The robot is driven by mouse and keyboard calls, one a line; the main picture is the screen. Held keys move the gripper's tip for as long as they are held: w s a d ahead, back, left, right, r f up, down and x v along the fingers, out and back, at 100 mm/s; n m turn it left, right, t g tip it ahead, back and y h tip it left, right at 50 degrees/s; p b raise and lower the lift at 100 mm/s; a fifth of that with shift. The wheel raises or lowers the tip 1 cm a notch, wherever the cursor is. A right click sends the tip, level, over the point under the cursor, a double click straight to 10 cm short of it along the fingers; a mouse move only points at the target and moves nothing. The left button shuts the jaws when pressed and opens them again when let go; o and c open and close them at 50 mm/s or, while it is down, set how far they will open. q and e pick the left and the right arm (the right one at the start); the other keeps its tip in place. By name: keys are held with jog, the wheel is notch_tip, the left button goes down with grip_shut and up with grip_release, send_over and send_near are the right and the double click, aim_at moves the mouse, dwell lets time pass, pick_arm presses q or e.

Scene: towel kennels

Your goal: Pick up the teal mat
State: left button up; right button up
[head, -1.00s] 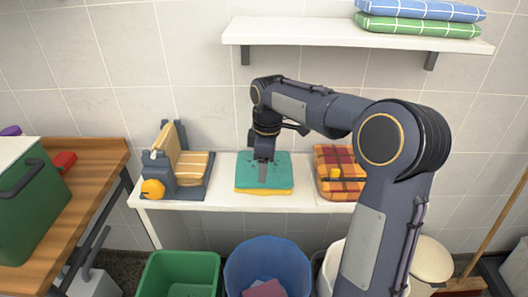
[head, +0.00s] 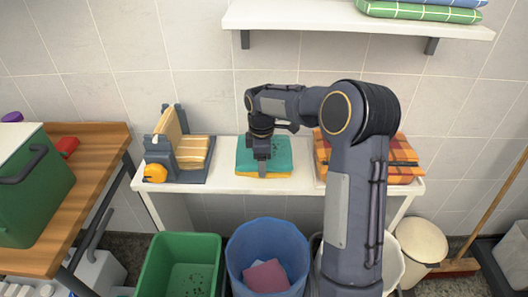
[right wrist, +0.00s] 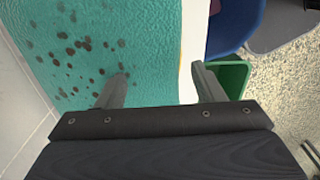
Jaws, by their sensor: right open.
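The teal mat (head: 279,152) lies flat on a yellow one (head: 281,175) on the white table, in the middle of the head view. It has dark spots and fills the left half of the right wrist view (right wrist: 150,35). My right gripper (head: 262,172) points down at the mat's front edge, open and empty. In the right wrist view the gripper (right wrist: 158,75) has one finger over the mat and the other beyond its edge, past the white table rim. The gripper hides part of the mat in the head view. My left gripper is not in view.
A wooden-slatted grey rack (head: 183,150) with an orange knob stands left of the mat. Orange plaid cloths (head: 400,160) lie to the right, partly behind my arm. Green (head: 180,265) and blue (head: 268,240) bins stand in front of the table. A shelf (head: 330,18) is above.

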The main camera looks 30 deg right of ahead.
jog(key=c, duration=1.2)
jog(key=shift+r, duration=0.1)
